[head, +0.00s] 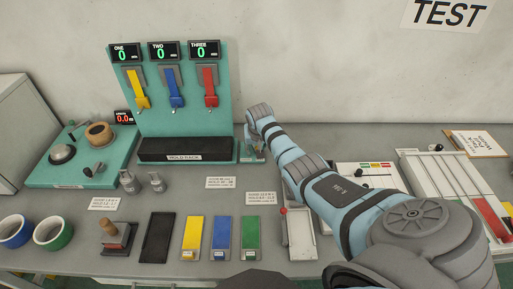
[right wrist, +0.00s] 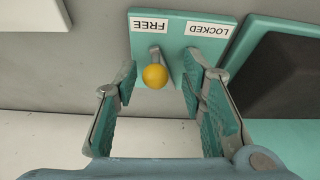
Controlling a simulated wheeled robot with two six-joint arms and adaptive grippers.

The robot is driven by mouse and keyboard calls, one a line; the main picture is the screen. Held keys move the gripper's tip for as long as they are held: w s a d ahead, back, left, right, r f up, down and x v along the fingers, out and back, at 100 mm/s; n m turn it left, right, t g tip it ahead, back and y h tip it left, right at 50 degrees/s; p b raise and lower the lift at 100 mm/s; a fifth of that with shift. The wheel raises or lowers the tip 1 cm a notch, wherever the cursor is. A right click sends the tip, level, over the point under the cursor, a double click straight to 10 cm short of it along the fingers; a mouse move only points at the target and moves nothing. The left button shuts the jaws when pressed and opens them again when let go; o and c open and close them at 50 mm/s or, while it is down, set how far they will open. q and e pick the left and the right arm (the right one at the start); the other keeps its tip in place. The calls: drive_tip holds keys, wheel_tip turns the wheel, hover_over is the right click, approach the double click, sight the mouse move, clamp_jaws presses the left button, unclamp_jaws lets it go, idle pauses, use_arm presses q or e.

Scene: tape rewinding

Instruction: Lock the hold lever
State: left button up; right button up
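The hold lever shows in the right wrist view as a short grey stem with a yellow ball knob (right wrist: 155,76). It stands on a teal plate (right wrist: 172,45) whose labels appear upside down. The lever is under the FREE label (right wrist: 163,25), while the LOCKED label (right wrist: 209,28) is to its right. My right gripper (right wrist: 161,82) is open, its two fingers either side of the knob with gaps to both. In the head view my right gripper (head: 251,151) is at the right end of the hold rack and its arm hides most of the lever plate. My left gripper is not in view.
The hold rack (head: 184,147) with its black pad is directly beside the lever plate. The teal board (head: 218,118) with yellow, blue and red straps rises behind it. White instruction cards (head: 234,182) lie in front.

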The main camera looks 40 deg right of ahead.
drive_tip(key=shift+s+r, duration=0.15)
drive_tip(key=shift+s, duration=0.05)
drive_tip(key=shift+s+r, duration=0.15)
drive_tip(key=shift+s, duration=0.05)
drive_tip(key=shift+c, duration=1.3)
drive_tip(key=shift+s, duration=0.1)
drive_tip(key=c, duration=0.3)
clamp_jaws()
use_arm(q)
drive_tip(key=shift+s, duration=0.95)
use_arm(e)
drive_tip(key=shift+a, duration=0.1)
